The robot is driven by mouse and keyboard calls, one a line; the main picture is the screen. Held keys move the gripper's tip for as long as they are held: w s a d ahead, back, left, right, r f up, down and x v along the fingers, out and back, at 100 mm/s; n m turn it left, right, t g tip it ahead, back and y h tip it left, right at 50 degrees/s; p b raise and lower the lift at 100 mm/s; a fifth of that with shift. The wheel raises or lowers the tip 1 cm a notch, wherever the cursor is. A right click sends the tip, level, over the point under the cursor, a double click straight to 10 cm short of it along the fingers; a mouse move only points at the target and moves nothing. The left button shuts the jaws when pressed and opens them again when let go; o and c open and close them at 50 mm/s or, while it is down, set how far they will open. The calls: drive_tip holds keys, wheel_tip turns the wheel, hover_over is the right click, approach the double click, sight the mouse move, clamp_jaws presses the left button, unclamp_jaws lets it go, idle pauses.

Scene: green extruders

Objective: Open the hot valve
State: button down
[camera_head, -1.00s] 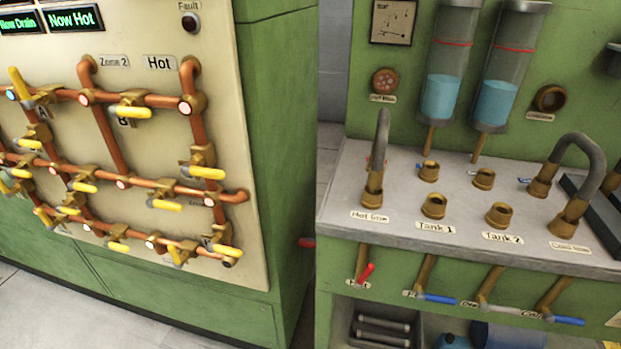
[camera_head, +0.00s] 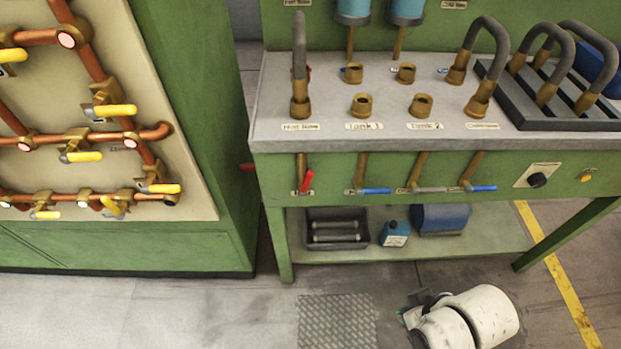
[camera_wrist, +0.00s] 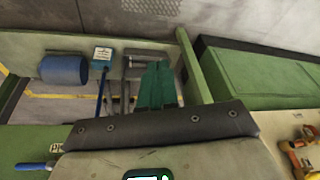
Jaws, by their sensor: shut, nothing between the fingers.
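The hot valve's red handle (camera_head: 307,181) sits on the copper pipe below the "Hot hose" label, at the left end of the green bench front. It slants steeply up to the right. My gripper (camera_head: 416,312) is low in front of the bench, at the left end of my white arm, to the right of and below the red handle and apart from it. In the wrist view its teal fingers (camera_wrist: 157,88) are together, with nothing between them. I cannot make out the red handle in the wrist view.
Other valves with blue handles (camera_head: 375,191) lie horizontal along the bench front. A crate (camera_head: 338,243), a blue bottle (camera_head: 396,234) and a blue container (camera_head: 440,219) stand on the lower shelf. The green cabinet (camera_head: 190,120) with yellow-handled valves is at left.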

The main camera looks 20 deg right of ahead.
drive_tip(key=w+a+f+n+t+y+b, duration=0.1)
drive_tip(key=w+a+f+t+y+b, duration=0.1)
drive_tip(key=w+a+t+b, duration=0.35)
drive_tip(key=m+t+y+b, duration=0.1)
drive_tip(key=t+y+b, duration=0.1)
drive_tip(key=t+b, duration=0.65)
approach(308, 182)
drive_tip(key=w+a+f+t+p, duration=0.1)
drive_tip(key=w+p, duration=0.4)
drive_tip(key=w, duration=0.1)
drive_tip(key=shift+w+a+f+t, duration=0.15)
drive_tip(key=shift+w+a+t, duration=0.1)
drive_tip(key=shift+w+t, duration=0.15)
drive_tip(key=shift+a+r+n+g+p, duration=0.25)
drive_tip(key=shift+r+n+g+p, duration=0.2)
drive_tip(key=shift+p, duration=0.65)
drive_tip(key=shift+w+a+n+g+p, duration=0.15)
drive_tip(key=shift+a+n+g+p, duration=0.3)
drive_tip(key=shift+n+p, duration=0.55)
